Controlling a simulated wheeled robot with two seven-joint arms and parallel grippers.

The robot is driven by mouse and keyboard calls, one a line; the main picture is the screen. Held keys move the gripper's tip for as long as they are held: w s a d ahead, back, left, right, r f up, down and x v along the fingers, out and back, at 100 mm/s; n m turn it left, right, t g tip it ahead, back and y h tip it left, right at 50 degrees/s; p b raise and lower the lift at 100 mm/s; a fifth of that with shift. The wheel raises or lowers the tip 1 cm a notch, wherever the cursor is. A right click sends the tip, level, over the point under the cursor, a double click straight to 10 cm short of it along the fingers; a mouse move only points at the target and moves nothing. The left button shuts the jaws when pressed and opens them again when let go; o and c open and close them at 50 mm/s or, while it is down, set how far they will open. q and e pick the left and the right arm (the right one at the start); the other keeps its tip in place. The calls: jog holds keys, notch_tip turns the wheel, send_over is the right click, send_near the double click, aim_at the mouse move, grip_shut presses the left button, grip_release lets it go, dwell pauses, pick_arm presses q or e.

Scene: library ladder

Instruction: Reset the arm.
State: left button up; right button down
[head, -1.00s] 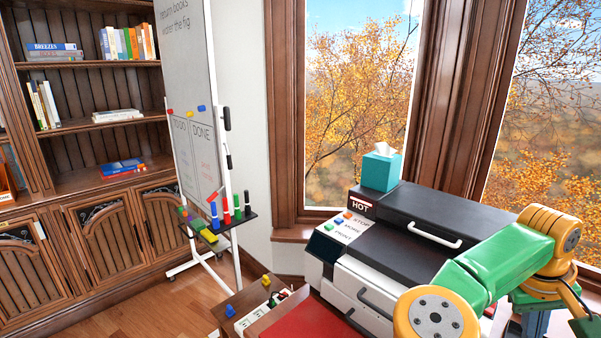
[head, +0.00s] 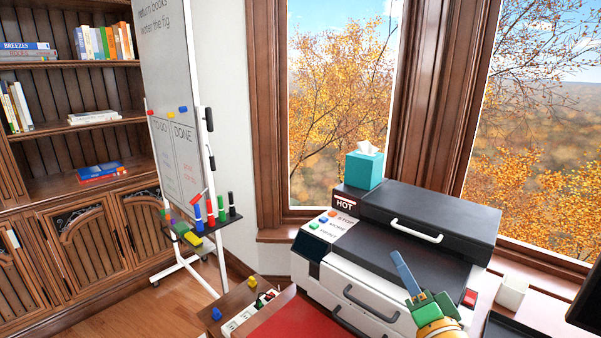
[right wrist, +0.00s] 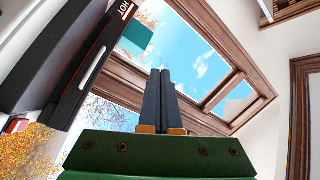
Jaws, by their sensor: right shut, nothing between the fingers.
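My right gripper (head: 404,272) is at the lower right of the head view, in front of the white and black printer (head: 350,268). Its blue-grey fingers point up and to the left. In the right wrist view the two dark fingers (right wrist: 163,75) lie side by side, shut, with nothing between them, against the window and sky. Only the green and yellow hand end of my right arm shows in the head view. My left gripper is out of view.
A teal tissue box (head: 363,170) stands on the printer. A whiteboard (head: 177,100) with a tray of markers stands left of it, before a bookcase (head: 95,190). A small white cup (head: 512,292) and a black screen edge (head: 586,300) are at the right.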

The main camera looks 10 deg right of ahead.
jog(key=s+a+f+n+g+y, duration=0.1)
jog(key=s+a+f+n+g, duration=0.35)
jog(key=f, duration=0.55)
jog(key=s+a+f+n+g+y, duration=0.25)
jog(key=s+f+n+g, duration=0.2)
jog(key=f, duration=0.45)
jog(key=s+a+f+n+g+h, duration=0.1)
jog(key=s+f+n+g, duration=0.25)
jog(key=s, duration=0.45)
jog(key=s+a+f+n+g+h, duration=0.1)
jog(key=s+f+n+g, duration=0.15)
jog(key=s+f, duration=0.4)
jog(key=s+f+g, duration=0.2)
jog(key=s+f, duration=0.2)
jog(key=f, duration=1.1)
jog(key=s+d+f+g, duration=0.1)
jog(key=s+d+f, duration=0.1)
jog(key=s+f, duration=0.9)
jog(key=shift+s, duration=0.55)
jog(key=shift+w+g, duration=0.3)
jog(key=shift+w, duration=0.05)
